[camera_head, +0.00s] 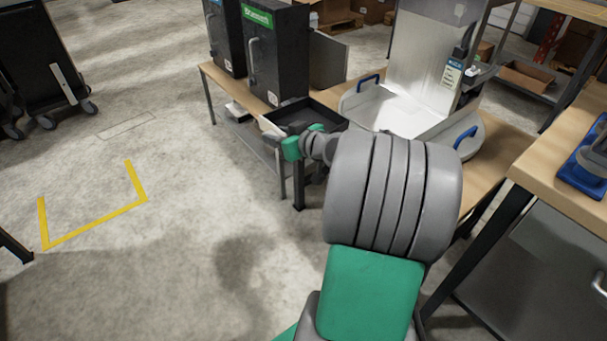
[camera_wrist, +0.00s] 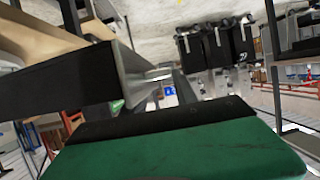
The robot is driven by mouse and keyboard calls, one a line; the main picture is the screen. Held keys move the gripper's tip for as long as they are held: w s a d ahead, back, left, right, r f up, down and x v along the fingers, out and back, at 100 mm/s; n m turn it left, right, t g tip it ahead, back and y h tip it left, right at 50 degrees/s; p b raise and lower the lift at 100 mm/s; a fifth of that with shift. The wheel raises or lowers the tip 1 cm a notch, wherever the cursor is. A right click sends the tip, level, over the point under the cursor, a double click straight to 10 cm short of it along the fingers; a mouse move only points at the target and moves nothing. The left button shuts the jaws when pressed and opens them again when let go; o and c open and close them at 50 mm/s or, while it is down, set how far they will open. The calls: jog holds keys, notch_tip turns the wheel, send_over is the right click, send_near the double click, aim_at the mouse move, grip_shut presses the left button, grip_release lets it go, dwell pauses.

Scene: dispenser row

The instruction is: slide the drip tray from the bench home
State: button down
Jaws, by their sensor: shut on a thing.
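The drip tray (camera_head: 290,113), black and shallow with a raised rim, is at the front edge of the wooden bench (camera_head: 222,80), in front of the dispenser with the green label (camera_head: 275,55). My gripper (camera_head: 304,137) is at the tray's near side, shut on it. My wrist hides part of that side, and the exact contact is too small to make out. In the wrist view, a green part of my gripper (camera_wrist: 170,150) with a dark edge fills the bottom. A long dark wall beyond it cannot be surely told as tray or bench.
Another dark dispenser (camera_head: 226,38) stands to the left. A large pale machine with blue handles (camera_head: 405,100) stands close to the right of the tray. A wooden worktop (camera_head: 565,150) is at the right. The floor at left is open, with yellow marking (camera_head: 95,225).

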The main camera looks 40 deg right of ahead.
aim_at(348, 124)
jog(key=shift+m+h, duration=0.3)
jog(key=shift+h, duration=0.2)
jog(key=d+f+b, duration=0.1)
jog(key=d, duration=0.1)
jog(key=s+d+f+b, duration=0.1)
jog(key=d+f+b, duration=0.1)
jog(key=s+d+f+b, duration=0.1)
jog(key=d+f+b, duration=0.1)
jog(key=shift+d, duration=0.35)
jog(key=shift+d+r, duration=0.2)
jog(key=shift+d, duration=0.45)
jog(key=shift+d+p, duration=0.65)
jog(key=shift+d, duration=2.8)
jog(key=d+p, duration=0.1)
jog(key=d, duration=0.8)
jog(key=shift+w+f, duration=0.2)
jog(key=shift+f, duration=0.15)
jog(key=shift+d+f, duration=0.1)
jog(key=shift+f, duration=0.2)
jog(key=shift+d+p, duration=0.85)
jog(key=shift+d, duration=1.95)
jog(key=c, duration=0.9)
grip_release()
